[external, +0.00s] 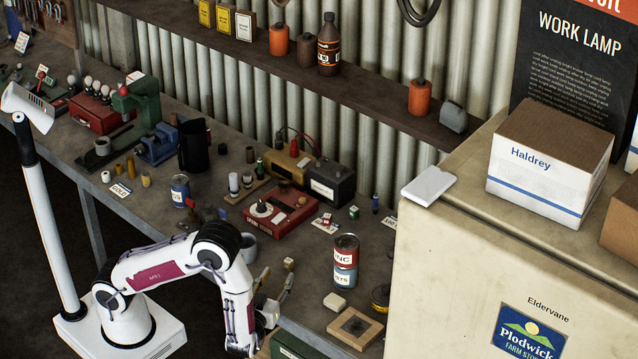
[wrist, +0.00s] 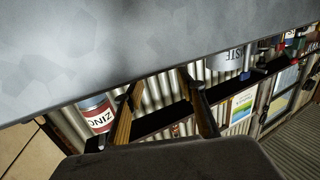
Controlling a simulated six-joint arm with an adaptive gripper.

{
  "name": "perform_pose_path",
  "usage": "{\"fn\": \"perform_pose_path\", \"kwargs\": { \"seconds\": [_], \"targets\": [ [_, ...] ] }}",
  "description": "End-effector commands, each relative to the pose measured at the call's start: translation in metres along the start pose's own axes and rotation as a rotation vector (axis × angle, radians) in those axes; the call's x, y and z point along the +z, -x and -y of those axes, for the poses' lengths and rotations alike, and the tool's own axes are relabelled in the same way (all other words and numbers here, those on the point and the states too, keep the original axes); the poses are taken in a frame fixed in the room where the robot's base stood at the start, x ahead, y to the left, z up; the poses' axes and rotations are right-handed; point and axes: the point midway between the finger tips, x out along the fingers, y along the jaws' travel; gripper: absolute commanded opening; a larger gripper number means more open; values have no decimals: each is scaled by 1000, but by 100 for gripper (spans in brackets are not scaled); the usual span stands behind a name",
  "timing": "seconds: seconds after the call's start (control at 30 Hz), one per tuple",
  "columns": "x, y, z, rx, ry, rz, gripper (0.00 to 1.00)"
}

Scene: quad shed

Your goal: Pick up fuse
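I cannot tell for certain which thing is the fuse. Candidates in the external view are the small upright cylinders (external: 234,184) on a wooden strip mid-bench and the brass-coloured ones (external: 145,179) further left. My gripper (external: 276,291) is at the bench's front edge, beside a small tan piece (external: 289,263) and well apart from these cylinders. In the wrist view, my gripper's two fingers (wrist: 163,102) are spread with nothing visible between them. No fuse can be made out there.
A grey mug (external: 248,248) and a red instrument box (external: 281,209) are behind. A cream cabinet (external: 452,250) bounds the right side.

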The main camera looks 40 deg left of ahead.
Motion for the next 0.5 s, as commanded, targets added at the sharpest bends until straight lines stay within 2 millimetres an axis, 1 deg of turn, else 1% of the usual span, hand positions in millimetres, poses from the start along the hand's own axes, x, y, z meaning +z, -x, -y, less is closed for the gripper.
{"fn": "perform_pose_path", "kwargs": {
  "seconds": [0.1, 0.2, 0.5],
  "targets": [
    [0, -8, 0, -1, 0, 0, 40],
    [0, -12, 0, -1, 0, 0, 40],
    [0, -14, 0, 1, 0, 0, 40]
  ]
}}
